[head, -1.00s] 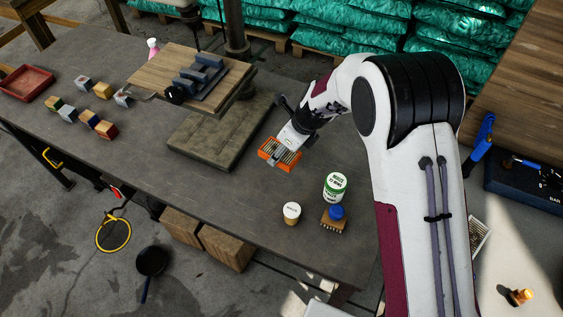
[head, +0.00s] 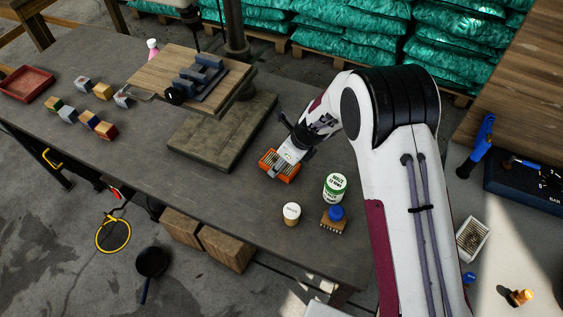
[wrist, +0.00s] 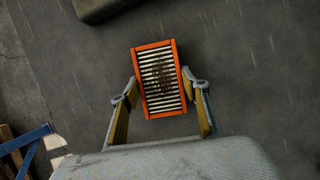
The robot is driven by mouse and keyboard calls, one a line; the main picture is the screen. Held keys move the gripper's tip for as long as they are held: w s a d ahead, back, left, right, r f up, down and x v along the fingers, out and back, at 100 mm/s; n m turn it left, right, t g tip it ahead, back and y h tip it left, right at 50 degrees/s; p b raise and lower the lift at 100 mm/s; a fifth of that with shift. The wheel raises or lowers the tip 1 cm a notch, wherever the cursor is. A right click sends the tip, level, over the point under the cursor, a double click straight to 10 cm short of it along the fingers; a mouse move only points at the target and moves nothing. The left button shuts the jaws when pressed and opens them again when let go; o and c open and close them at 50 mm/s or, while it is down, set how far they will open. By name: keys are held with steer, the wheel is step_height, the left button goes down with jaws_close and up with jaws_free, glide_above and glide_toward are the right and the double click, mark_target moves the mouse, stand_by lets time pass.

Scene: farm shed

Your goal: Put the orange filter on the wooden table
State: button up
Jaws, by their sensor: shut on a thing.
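The orange filter (head: 268,162) is a rectangular orange frame with pale pleats and a dark dirty patch. It is over the dark grey bench (head: 150,165), in front of a grey-brown slab. My gripper (head: 280,164) is shut on it from above. In the wrist view the filter (wrist: 158,80) sits between the two fingers, one at each long side. I cannot tell whether it touches the bench or is just above it. A brown plank-topped wooden table (head: 520,75) stands at the upper right, beyond my arm.
Near the filter are a green-and-white tin (head: 334,187), a white-lidded jar (head: 291,213) and a brush with a blue knob (head: 336,214). The slab (head: 222,132) and a raised wooden board (head: 160,75) lie behind. Blue-handled tools (head: 482,140) stand beside the wooden table.

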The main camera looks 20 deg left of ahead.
steer(key=shift+f, duration=0.35)
steer(key=o, duration=1.1)
steer(key=shift+r, duration=0.15)
steer(key=shift+w+d+v, duration=0.1)
steer(key=shift+w+v, duration=0.05)
steer(key=shift+v, duration=1.75)
steer(key=shift+w+d+v, duration=0.1)
steer(key=shift+d+v, duration=0.05)
steer(key=shift+v, duration=1.7)
